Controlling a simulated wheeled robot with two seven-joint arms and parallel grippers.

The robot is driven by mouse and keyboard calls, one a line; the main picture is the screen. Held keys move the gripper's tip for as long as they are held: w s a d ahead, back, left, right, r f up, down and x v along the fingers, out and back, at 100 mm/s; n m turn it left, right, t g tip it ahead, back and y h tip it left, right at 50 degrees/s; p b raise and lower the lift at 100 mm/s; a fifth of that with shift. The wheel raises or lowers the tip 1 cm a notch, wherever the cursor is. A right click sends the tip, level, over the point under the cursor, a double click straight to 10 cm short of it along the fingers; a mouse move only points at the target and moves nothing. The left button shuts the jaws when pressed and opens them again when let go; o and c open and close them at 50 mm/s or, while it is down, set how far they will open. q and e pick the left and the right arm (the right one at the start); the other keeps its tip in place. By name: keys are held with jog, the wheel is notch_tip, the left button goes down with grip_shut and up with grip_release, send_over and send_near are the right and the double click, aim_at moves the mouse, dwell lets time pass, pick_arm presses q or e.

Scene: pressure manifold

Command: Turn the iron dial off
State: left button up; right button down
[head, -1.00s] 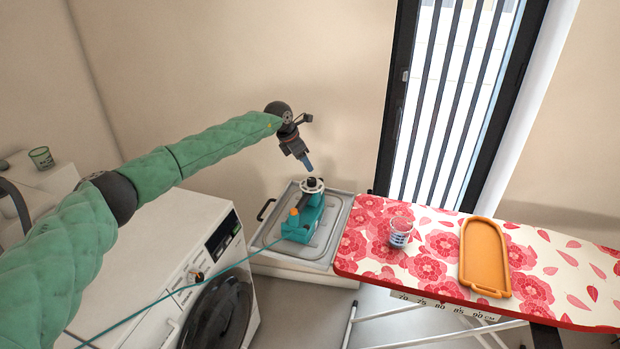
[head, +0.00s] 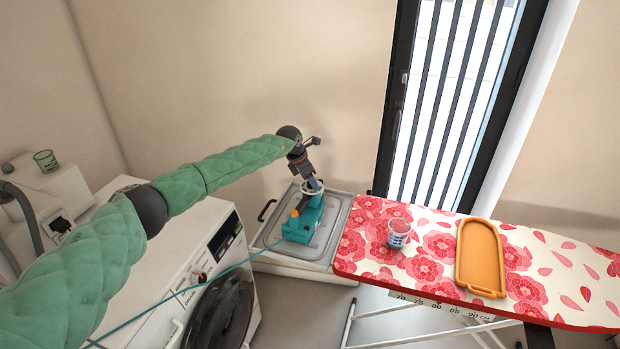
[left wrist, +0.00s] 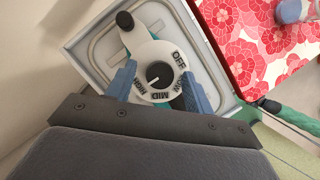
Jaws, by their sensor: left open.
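The teal iron (head: 299,229) rests on a grey tray (head: 335,232). Its white dial (head: 304,191) is on top at the far end, partly hidden by my left gripper (head: 316,186). In the left wrist view the white dial (left wrist: 151,56) carries the words OFF, LOW, MID and HIGH around a black centre knob (left wrist: 159,73). A small light mark on the knob seems to face the HIGH side, but it is too small to be sure. My left gripper (left wrist: 158,85) is open, its blue fingers on either side of the dial; contact cannot be told. My right gripper is not in view.
A teal cord (head: 190,290) runs from the iron across the front of the white washing machine (head: 185,230). The flowered ironing board (head: 435,240) to the right holds a cup (head: 398,232) and an orange tray (head: 481,285). A wall stands behind.

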pick_arm(q)
jog(key=c, duration=1)
